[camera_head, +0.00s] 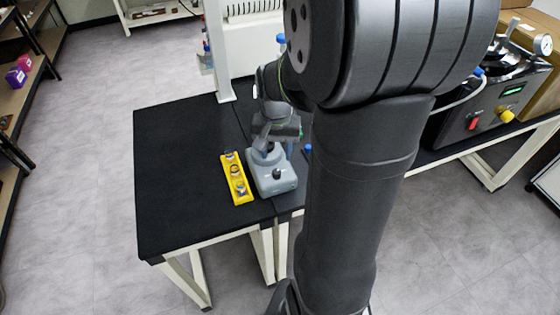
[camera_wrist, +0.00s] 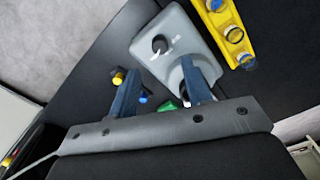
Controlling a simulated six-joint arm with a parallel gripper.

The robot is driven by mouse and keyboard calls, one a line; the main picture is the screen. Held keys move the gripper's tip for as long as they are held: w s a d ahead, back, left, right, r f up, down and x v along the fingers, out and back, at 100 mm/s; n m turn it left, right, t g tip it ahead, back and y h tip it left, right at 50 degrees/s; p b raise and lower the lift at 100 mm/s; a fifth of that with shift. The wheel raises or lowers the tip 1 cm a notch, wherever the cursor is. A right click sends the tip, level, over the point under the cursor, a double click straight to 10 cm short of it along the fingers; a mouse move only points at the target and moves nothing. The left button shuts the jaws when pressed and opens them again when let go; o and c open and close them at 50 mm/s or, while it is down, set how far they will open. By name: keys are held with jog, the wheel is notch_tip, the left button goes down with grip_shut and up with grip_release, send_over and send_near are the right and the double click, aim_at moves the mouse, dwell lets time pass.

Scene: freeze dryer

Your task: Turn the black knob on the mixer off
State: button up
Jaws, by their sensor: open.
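The mixer (camera_head: 264,186) is a small grey box on the black table, with a black knob (camera_head: 278,174) on its front face. In the wrist view, the mixer (camera_wrist: 180,28) lies beyond my fingertips, and its black knob (camera_wrist: 159,44) with a white mark beside it shows clearly. My gripper (camera_wrist: 160,67) is open, its two blue fingers spread and nothing between them. The fingers point toward the knob and appear apart from it. In the head view, my gripper (camera_head: 276,150) is above and behind the mixer and hides its upper part.
The table (camera_head: 175,170) is clear to the left. A machine with a green display (camera_head: 512,90) stands at the right. Small coloured caps lie behind my fingers.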

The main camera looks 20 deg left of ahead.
aim_at(277, 171)
notch_tip(277, 171, down, 7)
jog(key=shift+f, duration=0.15)
jog(key=shift+c, duration=0.5)
grip_shut()
